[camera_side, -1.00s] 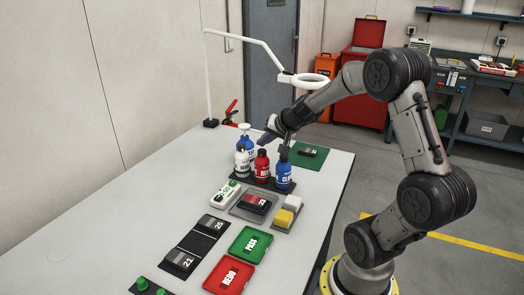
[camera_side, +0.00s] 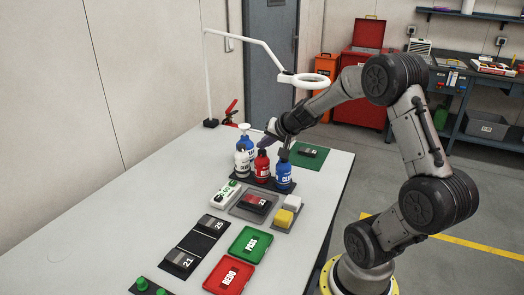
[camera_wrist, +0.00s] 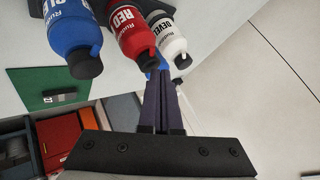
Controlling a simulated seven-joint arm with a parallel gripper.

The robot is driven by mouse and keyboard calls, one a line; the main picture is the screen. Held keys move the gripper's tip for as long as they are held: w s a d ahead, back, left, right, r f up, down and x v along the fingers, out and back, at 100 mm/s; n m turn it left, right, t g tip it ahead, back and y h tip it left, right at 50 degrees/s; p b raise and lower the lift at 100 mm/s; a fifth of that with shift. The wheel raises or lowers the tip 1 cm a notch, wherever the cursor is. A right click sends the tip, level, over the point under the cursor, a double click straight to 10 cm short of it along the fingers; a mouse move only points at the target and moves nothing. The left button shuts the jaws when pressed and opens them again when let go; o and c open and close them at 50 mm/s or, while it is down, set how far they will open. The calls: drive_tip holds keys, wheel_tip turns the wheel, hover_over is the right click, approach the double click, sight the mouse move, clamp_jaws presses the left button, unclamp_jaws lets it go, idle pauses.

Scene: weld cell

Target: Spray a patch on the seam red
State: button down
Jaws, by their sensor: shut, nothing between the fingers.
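The red bottle (camera_side: 262,167), with a black cap, stands upright in a row at mid-table; it also shows in the wrist view (camera_wrist: 128,22). My gripper (camera_side: 266,141) is shut and empty, just above the bottle caps. In the wrist view its dark purple fingers (camera_wrist: 160,78) lie together beside the red and white bottles' caps. I cannot tell whether they touch a bottle. A dark part with a reddish top (camera_side: 255,201) lies on a grey tray (camera_side: 238,210) in front of the bottles. Its seam is too small to make out.
A blue bottle (camera_side: 283,177) stands right of the red one, a white bottle (camera_side: 242,165) left, and another blue bottle (camera_side: 246,146) behind. A ring lamp (camera_side: 310,79) hangs above.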

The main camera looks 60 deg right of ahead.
sight(264, 152)
drive_tip(key=shift+f, duration=0.35)
idle(0.4)
drive_tip(key=shift+r, duration=0.9)
drive_tip(key=shift+r, duration=2.55)
